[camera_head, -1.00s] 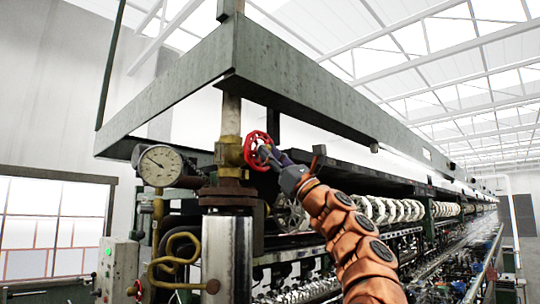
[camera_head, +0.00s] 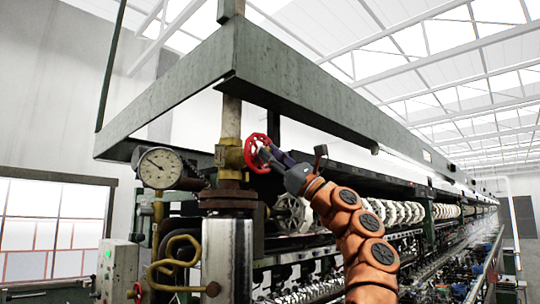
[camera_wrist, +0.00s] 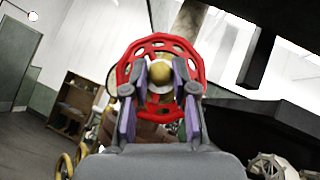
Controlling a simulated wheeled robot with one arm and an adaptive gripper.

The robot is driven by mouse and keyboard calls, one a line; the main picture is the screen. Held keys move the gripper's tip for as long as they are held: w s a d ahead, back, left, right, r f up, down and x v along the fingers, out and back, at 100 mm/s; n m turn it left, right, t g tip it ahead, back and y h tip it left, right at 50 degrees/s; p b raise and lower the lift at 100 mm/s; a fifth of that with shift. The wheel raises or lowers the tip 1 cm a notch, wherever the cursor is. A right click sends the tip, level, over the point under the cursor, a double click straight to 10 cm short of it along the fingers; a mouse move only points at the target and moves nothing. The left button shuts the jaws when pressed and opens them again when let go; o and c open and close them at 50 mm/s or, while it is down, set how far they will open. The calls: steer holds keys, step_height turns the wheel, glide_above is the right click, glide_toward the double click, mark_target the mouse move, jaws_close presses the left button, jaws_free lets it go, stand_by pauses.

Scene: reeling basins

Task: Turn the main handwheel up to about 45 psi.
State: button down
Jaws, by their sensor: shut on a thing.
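The red main handwheel (camera_head: 256,152) sits on the right side of a brass valve (camera_head: 230,155) on a vertical pipe. In the wrist view the handwheel (camera_wrist: 128,72) fills the upper middle, with a brass hub at its centre. My gripper (camera_head: 266,153) reaches it from the right. In the wrist view my gripper (camera_wrist: 160,77) has its two fingers on either side of the hub, shut on the handwheel. The round white gauge (camera_head: 160,168) is left of the valve; its needle points to the upper left, and its numbers are too small to read.
A green steel beam frame (camera_head: 235,60) hangs above the valve. A curled brass pipe (camera_head: 178,255) and a control box (camera_head: 118,268) with a green light stand below the gauge. A long row of reels (camera_head: 390,212) runs back on the right.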

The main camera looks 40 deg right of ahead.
steer(key=shift+d+f, duration=0.1)
steer(key=shift+f, duration=0.15)
steer(key=c, duration=1.2)
jaws_free()
steer(key=shift+w+d, duration=0.1)
steer(key=shift+o, duration=1.4)
steer(key=v, duration=1.2)
